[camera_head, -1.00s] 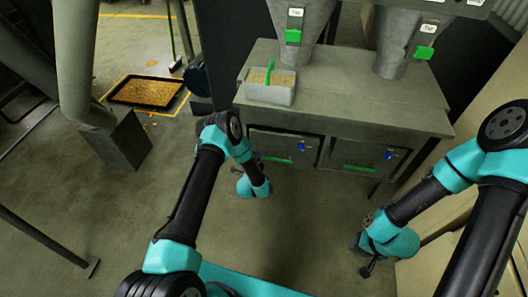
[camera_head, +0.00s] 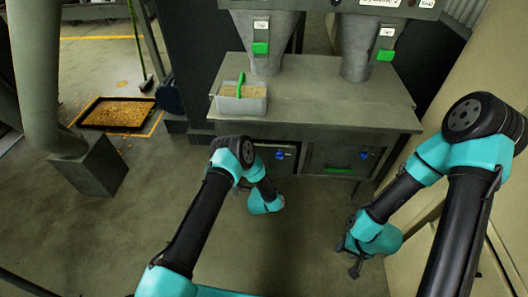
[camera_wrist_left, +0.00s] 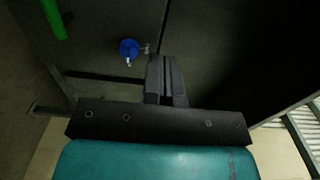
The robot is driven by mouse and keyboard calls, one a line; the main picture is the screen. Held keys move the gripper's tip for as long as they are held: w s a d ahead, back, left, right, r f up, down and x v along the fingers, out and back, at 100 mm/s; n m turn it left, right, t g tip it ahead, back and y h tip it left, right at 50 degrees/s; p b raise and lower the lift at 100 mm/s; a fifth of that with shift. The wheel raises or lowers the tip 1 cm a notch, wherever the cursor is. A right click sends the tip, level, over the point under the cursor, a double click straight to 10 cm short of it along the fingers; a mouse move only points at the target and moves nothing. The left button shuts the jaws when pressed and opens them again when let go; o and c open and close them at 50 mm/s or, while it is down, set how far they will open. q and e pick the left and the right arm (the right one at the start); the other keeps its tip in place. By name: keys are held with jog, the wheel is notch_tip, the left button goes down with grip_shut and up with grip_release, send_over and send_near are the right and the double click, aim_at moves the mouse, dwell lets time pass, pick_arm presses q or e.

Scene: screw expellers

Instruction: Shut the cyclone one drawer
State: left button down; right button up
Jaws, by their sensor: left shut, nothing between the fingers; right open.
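Two drawer fronts sit side by side under the grey cabinet top. The left drawer (camera_head: 284,155) has a blue knob (camera_head: 280,155), and my left arm hides its left part. The right drawer (camera_head: 320,158) shows a green handle (camera_head: 338,170) and a blue knob. I cannot tell from here how far either drawer stands out. In the left wrist view, my left gripper (camera_wrist_left: 166,72) is shut and empty, just right of a blue knob (camera_wrist_left: 128,47), with a green handle (camera_wrist_left: 54,18) at upper left. Contact is unclear. My right gripper (camera_head: 354,268) is open and empty above the floor.
A grey tub (camera_head: 241,100) with a green scoop stands on the cabinet top (camera_head: 330,112) below two cyclone cones. A black tray of grain (camera_head: 115,114) lies on the floor at left. A beige cabinet (camera_head: 440,110) stands at right. The floor before the drawers is clear.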

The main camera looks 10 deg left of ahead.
aim_at(264, 147)
pick_arm(q)
jog(key=w, duration=0.8)
jog(key=w+a, duration=0.1)
jog(key=w, duration=0.4)
